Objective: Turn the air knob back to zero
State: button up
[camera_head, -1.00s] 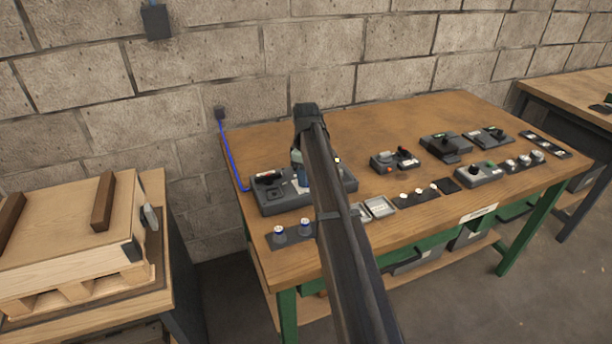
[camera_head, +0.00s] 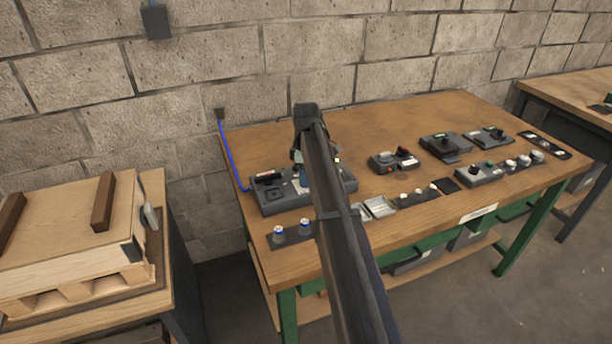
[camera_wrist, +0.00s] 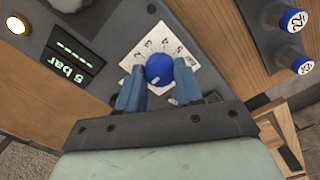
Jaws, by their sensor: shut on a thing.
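The air knob (camera_wrist: 159,69) is a blue round knob on a white dial plate (camera_wrist: 148,40) with numbers, seen in the wrist view. My gripper (camera_wrist: 160,82) has its two blue fingers on either side of the knob and is shut on it. In the head view the grey panel (camera_head: 277,201) stands at the left end of the workbench, and my arm hides the knob. The dial numbers are too small to read surely.
Two blue-capped cylinders (camera_wrist: 291,20) sit on a dark strip beside the panel; they also show in the head view (camera_head: 279,231). Other grey devices (camera_head: 445,147) stand along the wooden workbench (camera_head: 375,125). A blue hose (camera_head: 232,163) runs from the wall to the panel.

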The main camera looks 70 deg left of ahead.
jog(key=o, duration=1)
jog(key=shift+o, duration=0.2)
jog(key=shift+r, duration=0.1)
notch_tip(320, 180, up, 14)
jog(key=shift+f, duration=0.2)
